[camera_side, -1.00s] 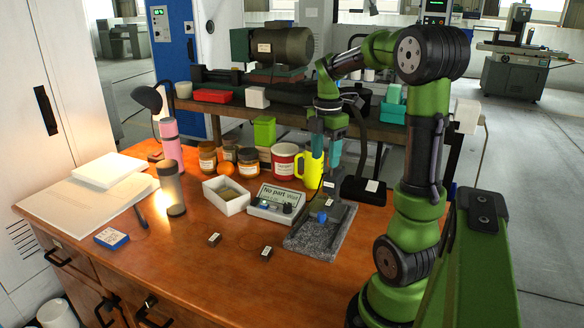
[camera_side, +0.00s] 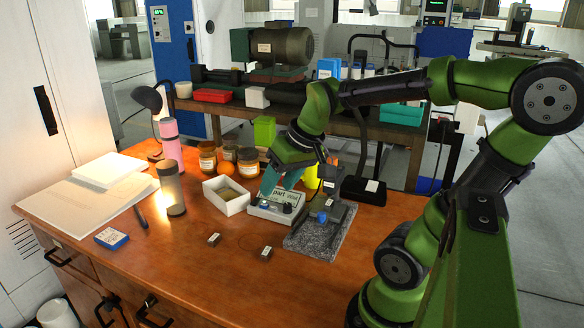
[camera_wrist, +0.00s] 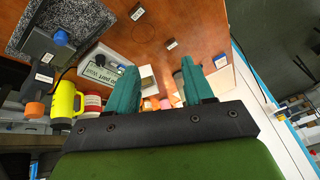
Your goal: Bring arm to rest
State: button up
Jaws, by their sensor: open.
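My gripper (camera_side: 281,180) has teal fingers. In the side view it hangs tilted over the back of the bench, in front of the "No part" display box (camera_side: 262,212) and partly hiding its screen. In the wrist view the two fingers (camera_wrist: 160,72) stand well apart with nothing held between them. Two small dark blocks (camera_side: 214,240) (camera_side: 266,253) lie on the bench top in front, clear of my gripper. The gauge stand (camera_side: 322,203) on its grey granite plate (camera_side: 318,240) is just right of my gripper. I cannot tell the exact gap to the display box.
A white open box (camera_side: 238,207) stands left of the display. Behind are jars (camera_side: 247,163) and a yellow mug (camera_side: 312,178), partly hidden by my gripper.

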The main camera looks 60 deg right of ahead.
jog(key=s+a+r+n+t+y, duration=0.1)
jog(key=s+a+t+y, duration=0.1)
jog(key=a, duration=0.8)
jog(key=shift+s+r, duration=0.35)
jog(key=shift+s, duration=0.15)
